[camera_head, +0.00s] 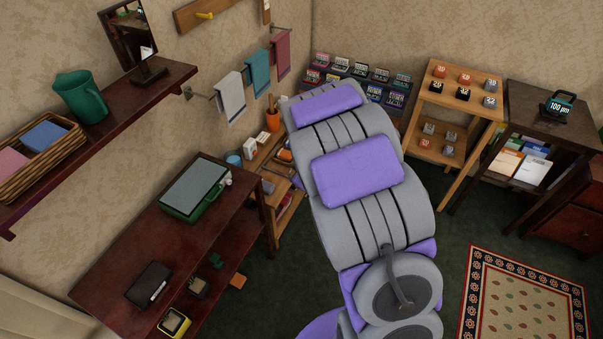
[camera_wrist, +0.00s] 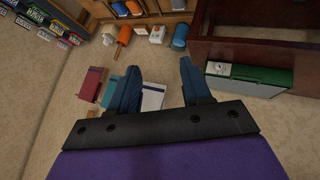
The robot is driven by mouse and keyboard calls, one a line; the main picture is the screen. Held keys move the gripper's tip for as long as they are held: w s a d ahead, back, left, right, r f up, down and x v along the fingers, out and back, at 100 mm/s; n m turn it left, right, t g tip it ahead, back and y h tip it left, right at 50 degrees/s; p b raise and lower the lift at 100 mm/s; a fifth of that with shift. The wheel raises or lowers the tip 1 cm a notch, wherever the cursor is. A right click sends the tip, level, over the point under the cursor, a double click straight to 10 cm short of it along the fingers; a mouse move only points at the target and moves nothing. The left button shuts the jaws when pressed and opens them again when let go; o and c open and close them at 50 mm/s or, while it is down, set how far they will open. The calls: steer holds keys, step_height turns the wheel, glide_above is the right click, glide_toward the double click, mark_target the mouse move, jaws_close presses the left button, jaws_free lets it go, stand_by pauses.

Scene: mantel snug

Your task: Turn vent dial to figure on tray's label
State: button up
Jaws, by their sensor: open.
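No vent dial can be made out for sure, and I cannot tell which thing is the tray with the label. A green case with a grey top (camera_head: 193,188) lies on the dark table. Its green side shows in the wrist view (camera_wrist: 262,74), with a pale plate and a small round part (camera_wrist: 224,69) at one end, too small to read. In the head view my gripper cannot be made out.
The dark table (camera_head: 118,258) also bears a black box (camera_head: 149,284). A wall shelf (camera_head: 110,103) holds a green jug (camera_head: 81,96) and a wicker basket (camera_head: 75,142). Towels (camera_head: 259,72) hang on the wall. A wooden stand (camera_head: 472,115) holds small numbered pieces.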

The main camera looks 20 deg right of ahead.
steer(key=shift+s+d+r+m+h, duration=0.3)
steer(key=shift+s+d+r+h, duration=0.1)
steer(key=shift+s+d+r, duration=0.3)
steer(key=shift+w+a, duration=0.1)
steer(key=shift+a, duration=0.15)
steer(key=y+p, duration=0.5)
steer(key=y, duration=0.5)
glide_toward(237, 189)
steer(key=shift+m+t, duration=0.3)
steer(key=shift+m, duration=0.1)
steer(key=w+a, duration=0.6)
steer(key=shift+a+f, duration=0.3)
steer(key=shift+a, duration=0.1)
jaws_close()
